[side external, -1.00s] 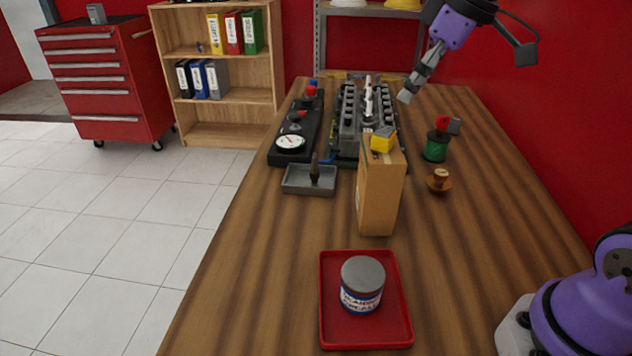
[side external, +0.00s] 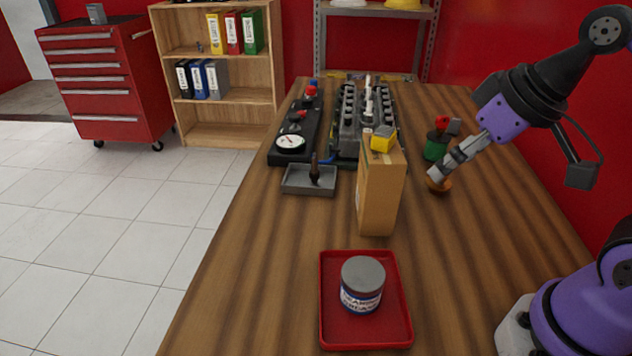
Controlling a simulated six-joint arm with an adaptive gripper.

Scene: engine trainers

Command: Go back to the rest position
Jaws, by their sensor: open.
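My gripper (side external: 437,175) is at the right side of the table, at the end of my purple and black arm. It is open, and I see nothing held in it. In the picture its fingertips overlap the small brown wooden piece (side external: 444,186) and partly hide it. I cannot tell whether they touch it. A green container with a red item (side external: 436,150) stands just behind the gripper to the left.
A tall cardboard box (side external: 378,195) with a yellow item (side external: 383,138) stands mid-table. The engine block (side external: 350,130), black gauge panel (side external: 285,156) and grey tray (side external: 297,188) lie behind it. A red tray (side external: 400,335) holds a grease tub (side external: 362,284) in front.

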